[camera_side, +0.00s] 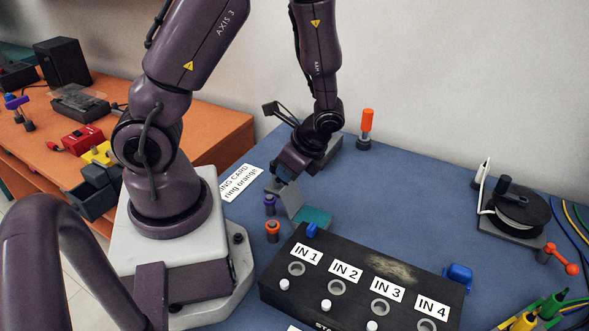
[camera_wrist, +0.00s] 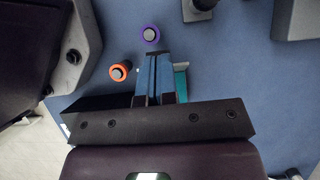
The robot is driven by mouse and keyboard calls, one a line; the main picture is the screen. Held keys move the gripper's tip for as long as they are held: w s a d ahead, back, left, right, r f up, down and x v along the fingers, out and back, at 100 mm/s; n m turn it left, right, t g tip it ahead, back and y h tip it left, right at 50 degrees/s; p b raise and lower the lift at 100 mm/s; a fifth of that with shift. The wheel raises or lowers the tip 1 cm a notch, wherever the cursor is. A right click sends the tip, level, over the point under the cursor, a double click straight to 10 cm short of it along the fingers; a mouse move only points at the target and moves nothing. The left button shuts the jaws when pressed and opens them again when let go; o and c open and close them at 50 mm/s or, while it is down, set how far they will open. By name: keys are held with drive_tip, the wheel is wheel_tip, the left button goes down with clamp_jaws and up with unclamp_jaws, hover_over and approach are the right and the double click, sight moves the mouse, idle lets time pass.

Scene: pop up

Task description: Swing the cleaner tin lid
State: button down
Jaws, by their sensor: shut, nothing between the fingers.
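The cleaner tin (camera_side: 313,217) is a small teal box on the blue table, behind the black IN 1–IN 4 block. Its grey lid (camera_side: 291,200) stands raised and tilted at the tin's left side. My gripper (camera_side: 283,183) is just above the lid's upper edge, its fingers shut and empty; I cannot tell whether they touch the lid. In the wrist view, my gripper (camera_wrist: 156,56) has its fingers together, and a strip of the teal tin (camera_wrist: 181,84) shows to their right. The fingers hide most of the tin and lid there.
A purple-ringed plug (camera_side: 270,204) and an orange-ringed plug (camera_side: 272,231) stand close left of the tin. The black IN block (camera_side: 362,282) is in front. A white card (camera_side: 241,182) lies behind left. An orange-handled tool (camera_side: 367,127) stands farther back.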

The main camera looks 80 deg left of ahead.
drive_tip(key=shift+w+d+r, duration=0.1)
drive_tip(key=shift+w+d, duration=0.45)
drive_tip(key=shift+w+d+r, duration=0.15)
drive_tip(key=shift+w+r, duration=0.05)
drive_tip(key=v, duration=1.3)
drive_tip(key=s+d+r+n+t+h, duration=0.2)
drive_tip(key=s+r+n+t, duration=0.2)
drive_tip(key=r, duration=0.2)
drive_tip(key=s+d+r+n+t+h, duration=0.2)
drive_tip(key=s+r+n+t, duration=0.1)
drive_tip(key=r+n+t, duration=0.2)
drive_tip(key=shift+s+d+r+t, duration=0.3)
drive_tip(key=shift+s+r, duration=0.1)
drive_tip(key=shift+r, duration=0.5)
